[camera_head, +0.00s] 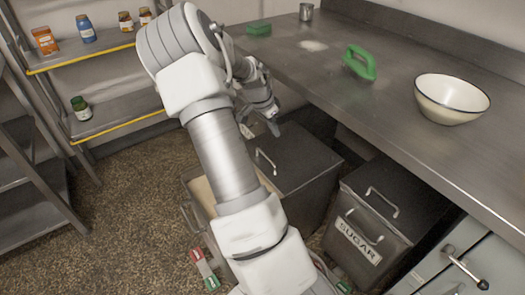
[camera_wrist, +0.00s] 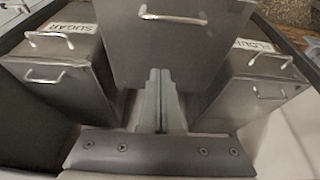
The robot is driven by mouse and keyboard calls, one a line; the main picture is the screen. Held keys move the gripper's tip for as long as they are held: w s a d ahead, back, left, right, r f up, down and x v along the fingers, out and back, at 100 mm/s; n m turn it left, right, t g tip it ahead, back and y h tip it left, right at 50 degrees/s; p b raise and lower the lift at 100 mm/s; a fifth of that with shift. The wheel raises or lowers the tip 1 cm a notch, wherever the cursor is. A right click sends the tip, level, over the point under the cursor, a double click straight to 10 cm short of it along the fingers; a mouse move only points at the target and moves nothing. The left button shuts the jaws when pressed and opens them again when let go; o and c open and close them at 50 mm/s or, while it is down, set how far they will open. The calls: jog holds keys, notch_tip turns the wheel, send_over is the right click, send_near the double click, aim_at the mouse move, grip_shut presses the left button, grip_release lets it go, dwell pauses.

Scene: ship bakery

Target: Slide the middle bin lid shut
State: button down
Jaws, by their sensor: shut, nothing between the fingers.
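The middle bin is dark metal, and its front handle (camera_head: 190,215) shows left of my arm in the head view. Its lid (camera_head: 305,160), with a wire handle, lies back toward the counter. A pale opening shows at the bin's front, partly hidden by my arm. My gripper (camera_head: 274,127) is shut and empty, near the far left side of the lid. Contact with it is unclear in the head view. In the wrist view the shut fingers (camera_wrist: 160,75) point at a grey metal face with a handle (camera_wrist: 172,17), apparently the middle bin's.
The sugar bin (camera_head: 400,205) stands at right, also in the wrist view (camera_wrist: 70,75). Another labelled bin (camera_wrist: 258,85) is opposite it there.

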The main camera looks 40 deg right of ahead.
jog(key=b+x, duration=0.3)
jog(key=x, duration=0.6)
jog(key=shift+s+f, duration=0.15)
jog(key=shift+f, duration=0.05)
jog(key=shift+w+a+f+b, duration=0.15)
jog(key=shift+a+f+b, duration=0.15)
jog(key=shift+a, duration=0.3)
jog(key=shift+w+a+f+b, duration=0.1)
jog(key=shift+a+f+b, duration=0.2)
jog(key=shift+a, duration=0.9)
jog(key=w+a+p, duration=0.2)
jog(key=a+p, duration=0.6)
jog(key=a, duration=1.6)
jog(key=shift+w+a, duration=0.3)
jog(key=shift+w, duration=0.1)
